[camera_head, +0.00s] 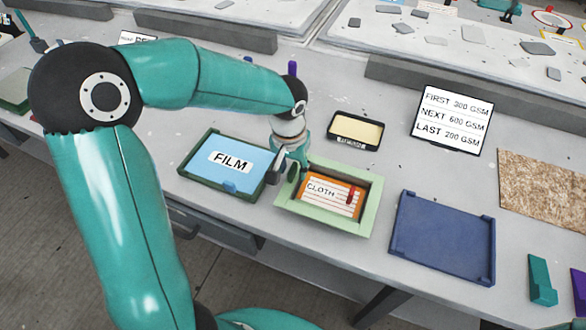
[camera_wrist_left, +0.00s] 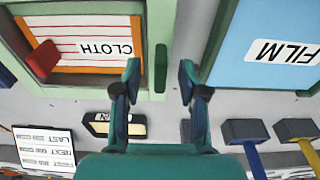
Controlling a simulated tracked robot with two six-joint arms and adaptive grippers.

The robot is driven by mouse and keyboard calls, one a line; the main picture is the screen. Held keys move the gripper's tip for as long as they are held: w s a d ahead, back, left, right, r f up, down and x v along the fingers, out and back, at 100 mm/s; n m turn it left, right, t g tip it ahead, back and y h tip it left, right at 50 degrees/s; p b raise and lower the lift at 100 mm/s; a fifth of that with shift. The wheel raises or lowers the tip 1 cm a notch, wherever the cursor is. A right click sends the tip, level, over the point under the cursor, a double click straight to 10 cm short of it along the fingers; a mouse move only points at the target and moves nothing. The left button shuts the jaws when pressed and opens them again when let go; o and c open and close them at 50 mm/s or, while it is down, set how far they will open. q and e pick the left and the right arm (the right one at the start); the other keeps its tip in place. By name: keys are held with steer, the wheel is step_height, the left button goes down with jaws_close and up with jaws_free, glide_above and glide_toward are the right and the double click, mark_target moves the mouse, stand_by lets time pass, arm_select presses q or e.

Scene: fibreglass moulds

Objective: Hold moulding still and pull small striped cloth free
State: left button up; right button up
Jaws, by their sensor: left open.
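The moulding is a pale green tray (camera_head: 364,222) on the bench, also in the left wrist view (camera_wrist_left: 160,20). The small striped cloth (camera_head: 318,203) lies inside it, white with orange lines and an orange edge, labelled CLOTH; it also shows in the left wrist view (camera_wrist_left: 95,28). A red tab (camera_head: 351,195) sits at its right part. My left gripper (camera_head: 291,172) is open at the tray's left rim. In the left wrist view its fingers (camera_wrist_left: 160,82) stand either side of that rim, apart from each other; contact cannot be told. My right gripper is not in view.
A blue sheet labelled FILM (camera_head: 222,178) lies in a dark green tray just left. A small black-rimmed tray (camera_head: 356,128) stands behind. A dark blue tray (camera_head: 445,240) is at right, with an order card (camera_head: 452,120) behind it. Bare bench separates them.

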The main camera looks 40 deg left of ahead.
arm_select(q)
steer(key=shift+f, duration=0.6)
jaws_close()
steer(key=shift+w, duration=0.1)
stand_by(0.7)
